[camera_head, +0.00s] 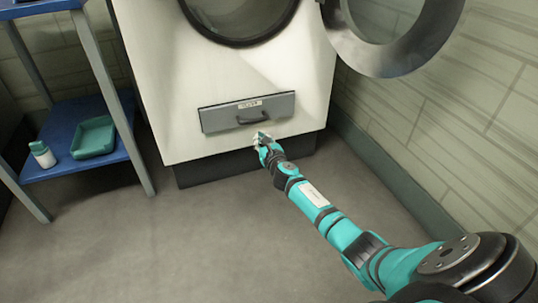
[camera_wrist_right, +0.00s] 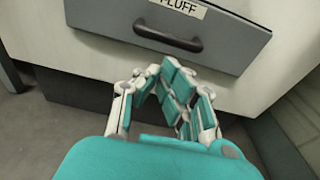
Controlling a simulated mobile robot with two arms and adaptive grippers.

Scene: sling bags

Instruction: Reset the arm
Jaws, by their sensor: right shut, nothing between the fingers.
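My right arm reaches from the lower right toward a white machine (camera_head: 180,80) in the head view. My right gripper (camera_head: 263,138) is near the machine's lower front, just below a grey drawer (camera_head: 222,118) with a dark handle (camera_head: 252,119). In the right wrist view, the gripper (camera_wrist_right: 165,78) is shut and empty. Its fingertips are below the drawer handle (camera_wrist_right: 168,38), and nothing is between them. The drawer (camera_wrist_right: 235,45) carries a label reading "FLUFF" (camera_wrist_right: 180,7) and looks closed. My left gripper is not in view.
A round door (camera_head: 440,45) stands open at the machine's right. A blue shelf (camera_head: 75,168) at the left holds a teal tray (camera_head: 93,138) and a white bottle with a teal cap (camera_head: 43,155). A tiled wall (camera_head: 480,110) bounds the right. The floor (camera_head: 190,240) in front is clear.

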